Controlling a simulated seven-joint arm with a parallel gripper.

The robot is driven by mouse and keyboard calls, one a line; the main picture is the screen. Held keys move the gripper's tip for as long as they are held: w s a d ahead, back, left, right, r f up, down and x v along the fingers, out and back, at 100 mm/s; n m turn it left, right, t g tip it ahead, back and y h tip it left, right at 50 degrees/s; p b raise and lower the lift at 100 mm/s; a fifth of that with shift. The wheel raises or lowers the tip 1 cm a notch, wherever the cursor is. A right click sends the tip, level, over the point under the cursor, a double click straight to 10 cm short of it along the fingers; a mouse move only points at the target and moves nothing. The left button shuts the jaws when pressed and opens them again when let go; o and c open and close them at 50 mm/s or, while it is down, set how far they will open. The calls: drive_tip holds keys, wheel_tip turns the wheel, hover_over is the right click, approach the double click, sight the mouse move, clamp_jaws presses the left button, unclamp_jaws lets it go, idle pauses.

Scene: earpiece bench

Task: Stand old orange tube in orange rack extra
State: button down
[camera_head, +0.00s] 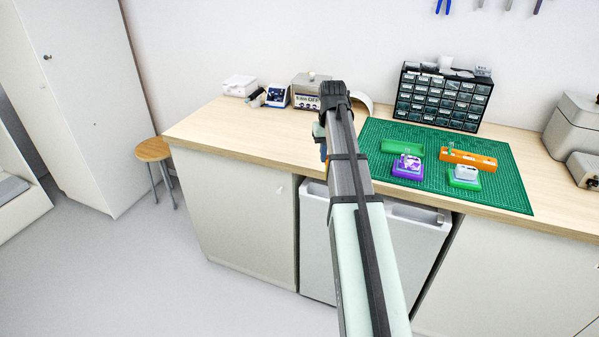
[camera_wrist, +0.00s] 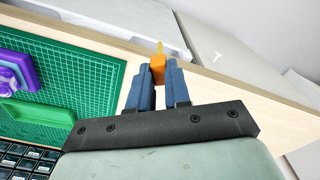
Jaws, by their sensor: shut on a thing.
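My gripper (camera_wrist: 159,77) is shut on a small orange piece with a thin yellowish tip, which I take to be the old orange tube (camera_wrist: 158,63). The tip points away from the wrist. The orange rack (camera_head: 475,160) lies on the right part of the green mat, well apart from my gripper. A small upright greenish thing is at its left end, too small to make out.
On the cutting mat (camera_head: 505,190) are a green block (camera_head: 395,146), a purple block (camera_head: 407,174) and a green stand with a white piece (camera_head: 465,183). A drawer cabinet (camera_head: 440,100) stands behind. Boxed devices (camera_head: 310,90) stand at the back left. The bench's front left is clear.

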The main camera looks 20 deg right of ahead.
drive_tip(key=s+d+r+m, duration=0.15)
drive_tip(key=d+r, duration=0.25)
drive_tip(key=d, duration=0.5)
drive_tip(key=s+d+r+m, duration=0.1)
drive_tip(key=s+d+r, duration=0.2)
drive_tip(key=d, duration=0.6)
drive_tip(key=s+d+r+m, duration=0.1)
drive_tip(key=s+d+r, duration=0.25)
drive_tip(key=d, duration=0.55)
drive_tip(key=s+d+m, duration=0.1)
drive_tip(key=s+d, duration=0.2)
drive_tip(key=d, duration=0.6)
drive_tip(key=s+d+f+m, duration=0.1)
drive_tip(key=s+d, duration=0.2)
drive_tip(key=d, duration=0.7)
drive_tip(key=s+d+m, duration=0.1)
drive_tip(key=s+d, duration=0.3)
drive_tip(key=d, duration=0.6)
drive_tip(key=shift+f, duration=0.25)
drive_tip(key=shift+s+a, duration=0.1)
drive_tip(key=shift+f, duration=2.25)
drive_tip(key=shift+f, duration=1.35)
